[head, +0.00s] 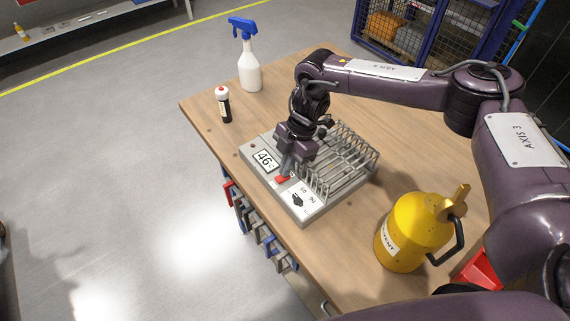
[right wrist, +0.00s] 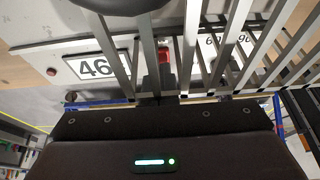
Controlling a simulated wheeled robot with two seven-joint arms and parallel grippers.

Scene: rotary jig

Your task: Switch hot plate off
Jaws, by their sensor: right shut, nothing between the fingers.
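The hot plate (head: 318,208) is a grey box on the wooden table with a wire rack on top. Its front panel has a display reading 46 (head: 265,160), a red switch (head: 282,179) and a black knob (head: 297,200). My right gripper (head: 284,172) is shut and empty, pointing down with its tips at or just above the red switch; contact cannot be told. In the right wrist view the display (right wrist: 95,67) and red switch (right wrist: 164,55) show past the bars and fingers. My left gripper is not in view.
A white spray bottle with a blue head (head: 249,70) and a small dark bottle with a white and red cap (head: 223,105) stand at the back left. A yellow can (head: 402,232) stands at the right. Clamps (head: 262,238) hang along the table's front edge.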

